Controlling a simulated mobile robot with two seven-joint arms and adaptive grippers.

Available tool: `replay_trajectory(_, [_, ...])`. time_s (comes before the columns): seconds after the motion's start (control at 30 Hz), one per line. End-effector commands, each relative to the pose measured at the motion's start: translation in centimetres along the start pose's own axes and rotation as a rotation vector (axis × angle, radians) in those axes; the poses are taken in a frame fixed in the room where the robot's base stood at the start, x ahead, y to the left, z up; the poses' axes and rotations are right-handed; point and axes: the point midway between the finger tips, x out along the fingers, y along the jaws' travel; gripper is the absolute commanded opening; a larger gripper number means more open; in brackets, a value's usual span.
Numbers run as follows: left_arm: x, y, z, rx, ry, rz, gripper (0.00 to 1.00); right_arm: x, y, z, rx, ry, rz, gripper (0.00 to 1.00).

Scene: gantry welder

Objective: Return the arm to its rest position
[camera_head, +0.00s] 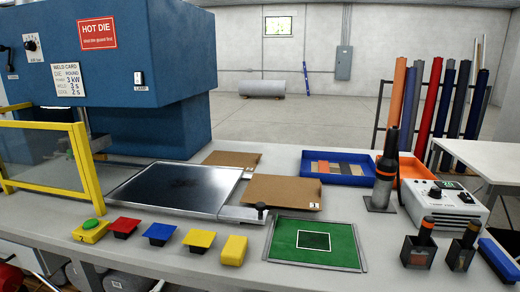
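Neither of my grippers shows in the head view, and I cannot make out either arm. The blue gantry welder (130,90) stands at the left, with a hot die sign (97,33) and a weld card (68,80) on its front. A dark flat plate (178,188) lies on the bench in front of it. A yellow-framed clear guard (45,160) stands at the left edge. A green mat (315,243) with a white square outline lies at the front centre of the bench.
Several coloured blocks (158,234) line the bench front. Brown sheets (282,191), a blue tray (337,177), an upright black-handled tool (384,175) in a stand, a white control box (445,203) and two small holders (418,252) occupy the right.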

Motion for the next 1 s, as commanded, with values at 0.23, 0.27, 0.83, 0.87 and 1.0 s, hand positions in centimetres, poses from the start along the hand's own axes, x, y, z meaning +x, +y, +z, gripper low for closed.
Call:
replay_trajectory(0.23, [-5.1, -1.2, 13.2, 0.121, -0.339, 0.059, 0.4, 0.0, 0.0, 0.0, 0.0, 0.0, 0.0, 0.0])
replay_trajectory(0.27, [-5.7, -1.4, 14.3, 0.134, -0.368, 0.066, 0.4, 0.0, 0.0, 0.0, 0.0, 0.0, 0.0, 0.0])
replay_trajectory(0.83, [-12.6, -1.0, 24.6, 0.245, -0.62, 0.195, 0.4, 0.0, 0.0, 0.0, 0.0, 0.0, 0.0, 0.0])
replay_trajectory(0.87, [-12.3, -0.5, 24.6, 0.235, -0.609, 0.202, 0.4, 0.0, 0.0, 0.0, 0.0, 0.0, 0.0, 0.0])
replay_trajectory(1.0, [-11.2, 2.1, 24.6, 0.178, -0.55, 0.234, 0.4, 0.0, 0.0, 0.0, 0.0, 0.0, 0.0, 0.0])
